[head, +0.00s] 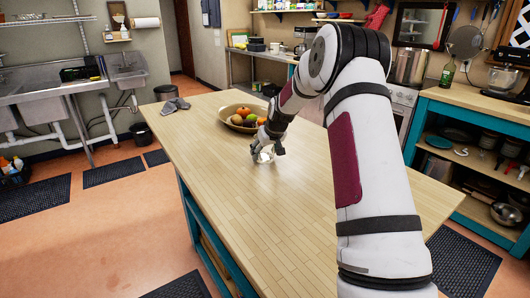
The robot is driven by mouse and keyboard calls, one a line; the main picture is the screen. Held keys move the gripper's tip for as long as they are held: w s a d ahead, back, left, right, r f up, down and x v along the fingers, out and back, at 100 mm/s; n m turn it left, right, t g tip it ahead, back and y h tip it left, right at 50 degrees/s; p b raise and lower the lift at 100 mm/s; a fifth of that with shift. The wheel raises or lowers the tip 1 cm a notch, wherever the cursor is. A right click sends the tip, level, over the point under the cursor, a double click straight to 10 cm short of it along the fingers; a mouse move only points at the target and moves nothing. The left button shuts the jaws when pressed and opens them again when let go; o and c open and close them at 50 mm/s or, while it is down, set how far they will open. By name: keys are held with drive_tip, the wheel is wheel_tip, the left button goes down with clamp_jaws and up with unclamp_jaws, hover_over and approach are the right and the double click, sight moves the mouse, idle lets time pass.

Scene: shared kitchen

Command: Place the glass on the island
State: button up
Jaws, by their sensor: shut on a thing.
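My arm reaches from the right over the wooden-topped island (215,165). My gripper (265,153) is low over the island top, right of the middle of its far half. It is shut on a small clear glass (265,158). The glass is at or just above the wood; I cannot tell whether it touches. The fingers and wrist hide part of it.
A bowl of fruit (238,125) stands on the island just behind my gripper. A grey cloth (174,106) lies at the far left corner. The near and left parts of the top are bare. A counter with a bottle (447,75) is at the right.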

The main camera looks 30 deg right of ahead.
drive_tip(key=shift+f, duration=0.2)
drive_tip(key=o, duration=1.4)
drive_tip(key=shift+r, duration=0.1)
